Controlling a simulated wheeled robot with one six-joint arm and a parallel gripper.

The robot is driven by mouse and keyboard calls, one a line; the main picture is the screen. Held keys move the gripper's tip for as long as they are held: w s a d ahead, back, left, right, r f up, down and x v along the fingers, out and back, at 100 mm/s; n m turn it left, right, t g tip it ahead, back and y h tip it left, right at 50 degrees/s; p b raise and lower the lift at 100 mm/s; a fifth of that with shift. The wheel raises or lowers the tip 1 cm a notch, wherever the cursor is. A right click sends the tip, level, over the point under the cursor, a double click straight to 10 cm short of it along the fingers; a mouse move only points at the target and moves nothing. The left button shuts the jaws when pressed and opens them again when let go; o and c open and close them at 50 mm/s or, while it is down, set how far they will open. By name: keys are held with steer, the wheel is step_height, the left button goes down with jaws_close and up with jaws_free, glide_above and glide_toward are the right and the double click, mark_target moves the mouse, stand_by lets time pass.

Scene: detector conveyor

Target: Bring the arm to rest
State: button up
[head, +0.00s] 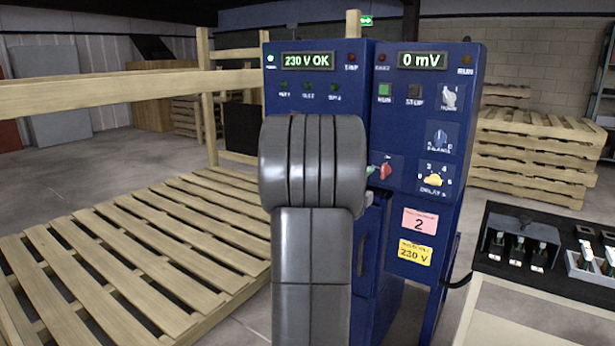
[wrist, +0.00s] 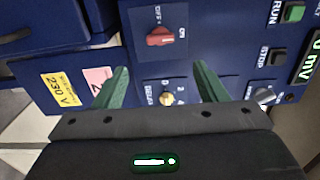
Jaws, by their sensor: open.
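My arm stands upright in the middle of the head view, in front of the blue cabinet (head: 395,255), and hides part of its front. Only a green bit of my gripper shows there, beside the red rotary switch (head: 385,171). In the wrist view my gripper (wrist: 160,66) has its two green fingers spread wide with nothing held between them. The red switch (wrist: 160,37) lies beyond the fingertips, and the yellow knob (wrist: 167,98) shows between the fingers. I cannot tell whether a finger touches the panel.
The displays read "230 V OK" (head: 307,61) and "0 mV" (head: 422,60). A wooden pallet (head: 150,245) and a timber rail (head: 120,88) are at left. A dark tray (head: 540,275) with small items stands at right. Stacked pallets (head: 535,150) stand behind. Open floor shows at far left.

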mark_target(382, 172)
steer(key=p+x, duration=0.1)
steer(key=x, duration=1.1)
steer(key=shift+w+d, duration=0.1)
steer(key=n+p, duration=0.3)
steer(key=shift+r+n, duration=0.3)
steer(key=n+p, duration=0.4)
steer(key=n, duration=0.1)
steer(key=shift+n, duration=0.3)
steer(key=n+p, duration=0.5)
steer(key=shift+n, duration=0.4)
steer(key=shift+n+p, duration=1)
steer(key=shift+p, duration=0.15)
steer(key=shift+f+n+p, duration=0.15)
steer(key=shift+n+p, duration=0.25)
steer(key=shift+n, duration=0.1)
steer(key=shift+a, duration=0.25)
